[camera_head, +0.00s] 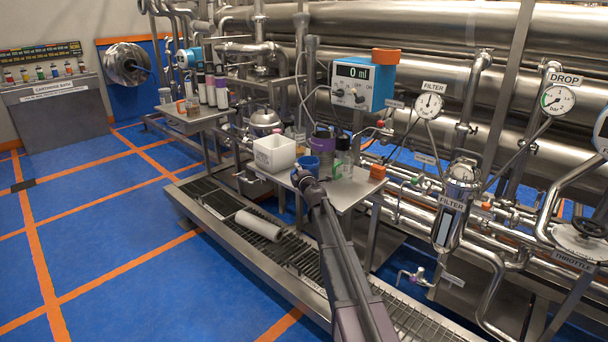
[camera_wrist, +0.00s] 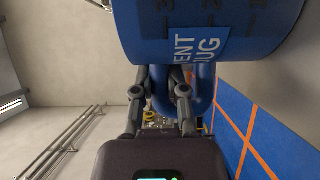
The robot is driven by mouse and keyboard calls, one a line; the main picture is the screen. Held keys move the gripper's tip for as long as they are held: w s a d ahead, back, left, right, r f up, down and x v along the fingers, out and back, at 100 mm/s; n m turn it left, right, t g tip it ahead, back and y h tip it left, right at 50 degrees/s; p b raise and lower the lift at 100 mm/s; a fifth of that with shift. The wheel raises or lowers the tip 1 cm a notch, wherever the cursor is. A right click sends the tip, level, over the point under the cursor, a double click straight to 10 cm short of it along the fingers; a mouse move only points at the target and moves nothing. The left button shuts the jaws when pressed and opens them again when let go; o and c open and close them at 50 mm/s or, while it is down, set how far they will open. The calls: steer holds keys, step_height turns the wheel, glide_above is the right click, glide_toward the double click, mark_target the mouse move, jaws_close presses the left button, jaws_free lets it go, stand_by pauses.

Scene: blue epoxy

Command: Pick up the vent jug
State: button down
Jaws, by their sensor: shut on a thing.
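The vent jug (camera_wrist: 255,25) is blue with dark graduation marks and a label, and fills the top of the wrist view. Its blue looped handle lies between the fingers of my gripper (camera_wrist: 165,75), which is shut on it. In the head view the small blue jug (camera_head: 309,164) is at the front edge of the steel side table (camera_head: 345,192), with my gripper (camera_head: 301,180) at its near side. My fingers hide part of the handle. I cannot tell whether the jug's base touches the table.
A white square container (camera_head: 274,154) stands left of the jug. A blue meter box (camera_head: 362,84) stands above the table. Below are a floor grating (camera_head: 215,204) and a white cylinder (camera_head: 259,225).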

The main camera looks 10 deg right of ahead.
steer(key=shift+r, duration=0.1)
step_height(320, 180, up, 3)
steer(key=p, duration=0.2)
steer(key=shift+f+p, duration=0.2)
steer(key=shift+p, duration=0.2)
steer(key=s+d+r+p, duration=0.2)
steer(key=s, duration=1.3)
steer(key=shift+s+d, duration=0.35)
steer(key=shift+s, duration=0.05)
steer(key=shift+r, duration=0.2)
step_height(320, 180, up, 43)
steer(key=p, duration=4.3)
steer(key=shift+f, duration=0.2)
steer(key=shift+s, duration=0.2)
